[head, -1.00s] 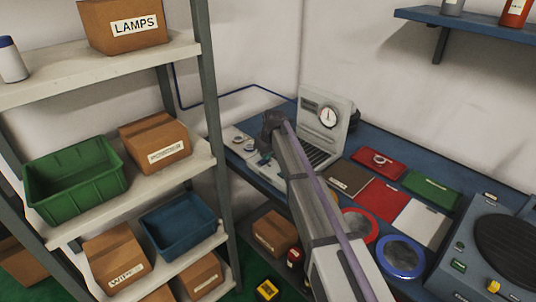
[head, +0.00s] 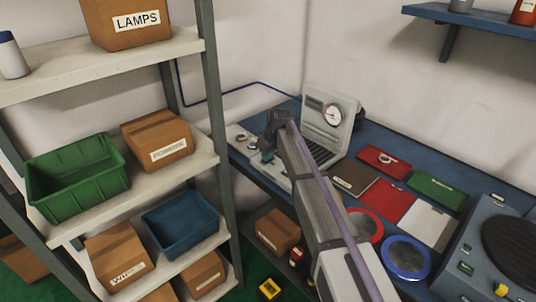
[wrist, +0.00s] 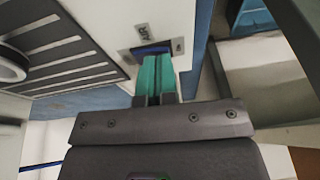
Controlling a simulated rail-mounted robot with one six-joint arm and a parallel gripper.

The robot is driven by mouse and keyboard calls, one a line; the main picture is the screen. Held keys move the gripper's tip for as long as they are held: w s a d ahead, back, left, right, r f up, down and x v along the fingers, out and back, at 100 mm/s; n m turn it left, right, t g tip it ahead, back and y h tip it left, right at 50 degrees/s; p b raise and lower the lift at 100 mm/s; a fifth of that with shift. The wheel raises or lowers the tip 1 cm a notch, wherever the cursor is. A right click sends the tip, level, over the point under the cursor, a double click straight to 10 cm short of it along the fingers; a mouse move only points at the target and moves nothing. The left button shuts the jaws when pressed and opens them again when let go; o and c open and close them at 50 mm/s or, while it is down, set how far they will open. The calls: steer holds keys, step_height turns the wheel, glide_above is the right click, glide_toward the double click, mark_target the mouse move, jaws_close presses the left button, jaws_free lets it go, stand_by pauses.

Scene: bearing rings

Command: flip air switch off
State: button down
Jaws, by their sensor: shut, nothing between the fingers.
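The air switch (wrist: 151,49) is a blue piece in a pale plate, with a small label (wrist: 177,45) that reads AIR beside it. My gripper's teal fingers (wrist: 157,66) are shut together with nothing between them, and their tips lie over the switch, hiding part of it. I cannot tell whether they touch it or which way it is set. In the head view my gripper (head: 267,157) is at the front left of the pale grey machine with a dial (head: 326,118), and the switch is hidden.
A slotted dark grille (wrist: 50,50) lies left of the fingers in the wrist view. A shelf rack (head: 215,120) with boxes and bins stands left of the blue bench. Red, brown, white and green pads, with rings, lie to the right of my arm.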

steer(key=shift+r, duration=0.1)
steer(key=r+p, duration=0.5)
steer(key=shift+w+d, duration=0.2)
steer(key=w+d+p+v, duration=0.1)
steer(key=p+v, duration=0.7)
steer(key=shift+s+d+r, duration=0.2)
steer(key=shift+r, duration=0.1)
steer(key=s+d+m+h, duration=0.1)
steer(key=s+d+m, duration=0.2)
steer(key=s, duration=0.8)
steer(key=s+d+m+g+h, duration=0.1)
steer(key=s+d+m, duration=0.1)
steer(key=s+d, duration=0.5)
steer(key=s+d+m+g, duration=0.1)
steer(key=s+d+m, duration=0.2)
steer(key=s, duration=1.3)
steer(key=d, duration=0.3)
steer(key=shift+s+f+m+h, duration=0.2)
steer(key=shift+f+m+h, duration=0.1)
steer(key=shift+f+h, duration=0.1)
